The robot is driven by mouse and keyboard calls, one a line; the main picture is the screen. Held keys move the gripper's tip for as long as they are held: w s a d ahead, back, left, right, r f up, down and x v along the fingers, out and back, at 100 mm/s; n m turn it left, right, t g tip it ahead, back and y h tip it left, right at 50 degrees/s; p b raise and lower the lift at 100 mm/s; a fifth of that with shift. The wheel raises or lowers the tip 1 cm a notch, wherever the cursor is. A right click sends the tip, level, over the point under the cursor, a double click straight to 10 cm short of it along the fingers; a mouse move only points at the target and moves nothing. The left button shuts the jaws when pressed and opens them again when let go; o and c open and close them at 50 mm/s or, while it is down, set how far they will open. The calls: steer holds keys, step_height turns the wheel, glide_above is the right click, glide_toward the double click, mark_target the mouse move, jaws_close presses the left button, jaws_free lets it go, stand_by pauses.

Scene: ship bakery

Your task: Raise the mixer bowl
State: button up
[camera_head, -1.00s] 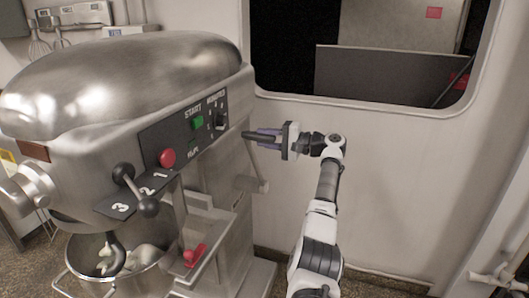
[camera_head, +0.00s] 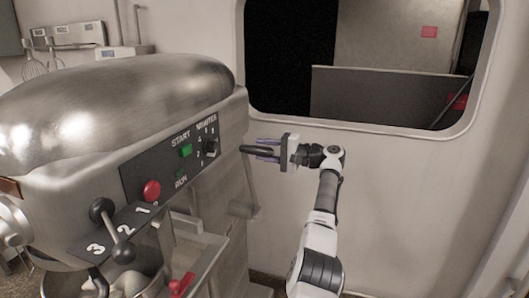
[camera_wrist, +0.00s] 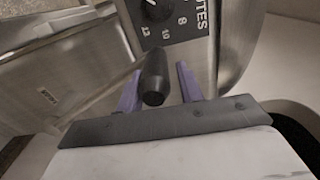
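The steel mixer (camera_head: 110,100) fills the left of the head view. Its bowl (camera_head: 130,283) sits low at the bottom edge, mostly cut off and partly hidden by the mixer's front parts. A black handle (camera_head: 256,150) sticks out at the mixer's right side; it also shows in the wrist view (camera_wrist: 155,75). My gripper (camera_head: 266,149) is at this handle. In the wrist view, its purple fingers (camera_wrist: 160,90) are apart, one on each side of the handle, with small gaps visible. The handle's far end is out of the head view's clear sight.
The control panel (camera_head: 172,165) has a green start button (camera_head: 186,150), a red button (camera_head: 151,191) and a timer knob (camera_head: 211,147). A speed lever (camera_head: 112,230) juts from the front. A wall with a window (camera_head: 360,70) stands behind my arm. The right side is clear.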

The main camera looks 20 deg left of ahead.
steer(key=shift+o, duration=1.3)
steer(key=shift+f, duration=0.1)
steer(key=shift+d, duration=0.4)
steer(key=d+b, duration=0.4)
steer(key=d, duration=0.9)
steer(key=shift+s+r, duration=0.2)
steer(key=shift+s, duration=0.05)
steer(key=shift+d, duration=0.15)
